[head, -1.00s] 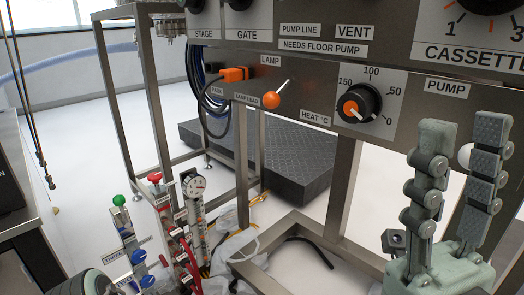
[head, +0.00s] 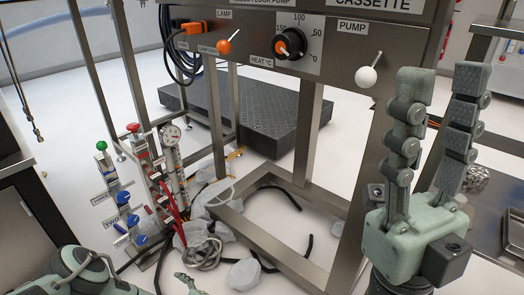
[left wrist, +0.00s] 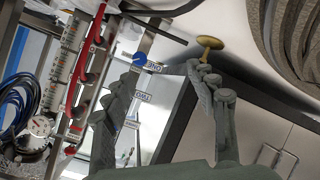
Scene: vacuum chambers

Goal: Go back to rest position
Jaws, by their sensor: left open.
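My right gripper (head: 442,85) stands upright at the right of the head view, in front of the frame below the control panel. Its two grey-green fingers are apart with nothing between them. Part of my left arm (head: 75,275) shows at the bottom left of the head view. In the left wrist view my left gripper (left wrist: 168,72) has its fingers spread, with nothing held between them. A brass-coloured round knob shows just past its right fingertip; I cannot tell whether they touch.
The control panel (head: 345,62) has a white PUMP lever (head: 366,77), an orange LAMP lever (head: 225,46) and a HEAT dial (head: 290,44). Valve columns (head: 128,205) and a gauge (head: 171,134) stand at lower left, near hoses. A dark cabinet (head: 14,150) is at left.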

